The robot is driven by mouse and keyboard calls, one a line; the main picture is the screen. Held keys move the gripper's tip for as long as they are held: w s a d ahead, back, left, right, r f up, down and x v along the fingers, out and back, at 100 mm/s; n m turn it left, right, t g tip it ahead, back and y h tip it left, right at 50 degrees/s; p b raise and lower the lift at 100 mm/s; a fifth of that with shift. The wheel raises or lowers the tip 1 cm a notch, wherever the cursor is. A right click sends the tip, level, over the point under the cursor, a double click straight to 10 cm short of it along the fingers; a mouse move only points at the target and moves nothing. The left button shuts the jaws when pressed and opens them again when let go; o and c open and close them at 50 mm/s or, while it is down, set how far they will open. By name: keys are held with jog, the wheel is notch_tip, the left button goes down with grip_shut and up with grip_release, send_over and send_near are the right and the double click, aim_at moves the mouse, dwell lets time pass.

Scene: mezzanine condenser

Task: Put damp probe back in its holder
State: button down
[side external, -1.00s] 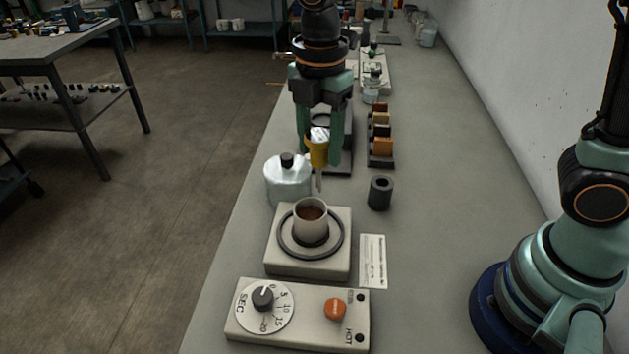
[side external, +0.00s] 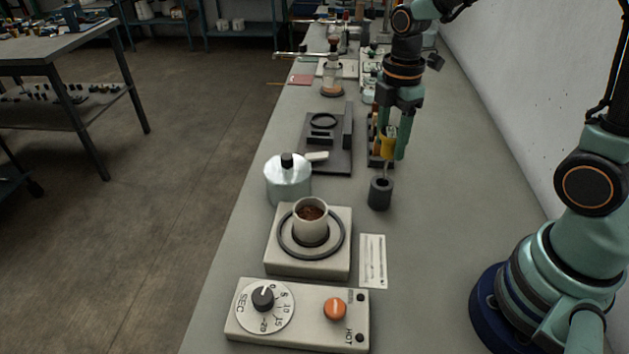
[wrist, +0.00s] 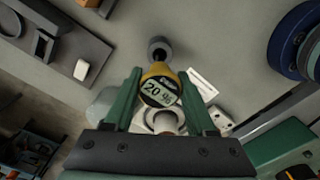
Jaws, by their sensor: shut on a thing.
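The damp probe (side external: 388,143) has a yellow body and a thin metal shaft pointing down. My gripper (side external: 390,152) is shut on its yellow body. The holder, a dark round block with a hole in its top (side external: 380,195), stands on the bench just under the shaft. The tip is at or just above the hole; I cannot tell whether it is inside. In the wrist view the probe (wrist: 158,90) shows a display reading 20 % between the fingers of my gripper (wrist: 160,78), with the holder (wrist: 159,46) beyond it.
A pale hotplate (side external: 274,262) with a cup of brown material (side external: 310,214) stands in front of the holder. A silvery flask (side external: 287,182) and a dark stand (side external: 338,157) are to the left. A control box (side external: 300,325) is at the front. The bench right of the holder is clear.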

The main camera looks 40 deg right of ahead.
aim_at(383, 178)
jog(key=shift+f, duration=3.3)
jog(key=shift+c, duration=0.7)
grip_release()
